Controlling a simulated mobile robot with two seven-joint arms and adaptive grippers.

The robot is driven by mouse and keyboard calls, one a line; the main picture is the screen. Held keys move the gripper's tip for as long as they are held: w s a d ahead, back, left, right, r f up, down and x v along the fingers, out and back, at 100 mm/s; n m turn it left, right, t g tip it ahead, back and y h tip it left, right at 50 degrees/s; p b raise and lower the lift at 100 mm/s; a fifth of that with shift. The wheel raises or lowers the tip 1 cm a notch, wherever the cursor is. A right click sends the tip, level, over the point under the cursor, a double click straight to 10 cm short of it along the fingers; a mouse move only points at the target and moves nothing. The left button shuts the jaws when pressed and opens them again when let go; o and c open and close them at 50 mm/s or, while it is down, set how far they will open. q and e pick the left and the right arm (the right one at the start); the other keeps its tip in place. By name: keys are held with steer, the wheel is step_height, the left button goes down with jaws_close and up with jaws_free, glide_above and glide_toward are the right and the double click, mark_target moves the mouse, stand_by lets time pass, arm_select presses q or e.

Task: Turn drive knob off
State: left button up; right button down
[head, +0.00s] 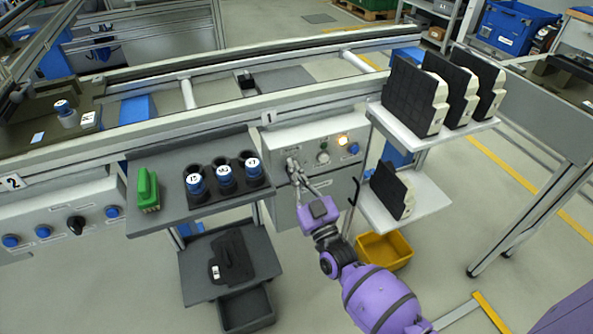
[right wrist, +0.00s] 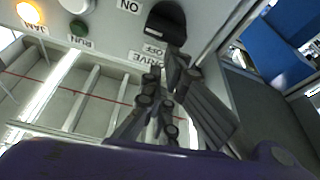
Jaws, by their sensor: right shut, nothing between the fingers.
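The drive knob (right wrist: 166,22) is black and sits on the light control panel (head: 312,136) of station 1. The right wrist view shows it beside the printed words ON, OFF and DRIVE. I cannot tell which word it points to. My right gripper (head: 291,166) is shut and empty, at the left part of the panel. In the right wrist view its fingertips (right wrist: 174,62) overlap the knob's lower edge; contact is unclear. In the head view the gripper hides the knob. The amber JAM lamp (head: 342,140) is lit. My left gripper is out of view.
A grey shelf (head: 172,213) with a green object (head: 147,189) and blue-capped cylinders (head: 224,174) stands left of my right arm. A white shelf (head: 430,196) with dark blocks is on the right. A yellow bin (head: 385,250) is below. A second panel (head: 60,213) has another black knob.

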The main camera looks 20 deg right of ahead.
steer(key=shift+a+f+n+y, duration=0.15)
steer(key=shift+n+y, duration=0.25)
steer(key=shift+n, duration=0.3)
steer(key=shift+a+f+n+g+y+p, duration=0.4)
steer(key=shift+f+n+g+y+p, duration=0.4)
steer(key=shift+n, duration=2.15)
steer(key=shift+a+f+n+g+y+p, duration=0.5)
steer(key=shift+n+g, duration=0.35)
steer(key=shift+n, duration=2.15)
steer(key=shift+a+f+n+g+y+p, duration=0.3)
steer(key=shift+f+n+g+y+p, duration=0.45)
steer(key=shift+n, duration=2.2)
steer(key=shift+a, duration=0.1)
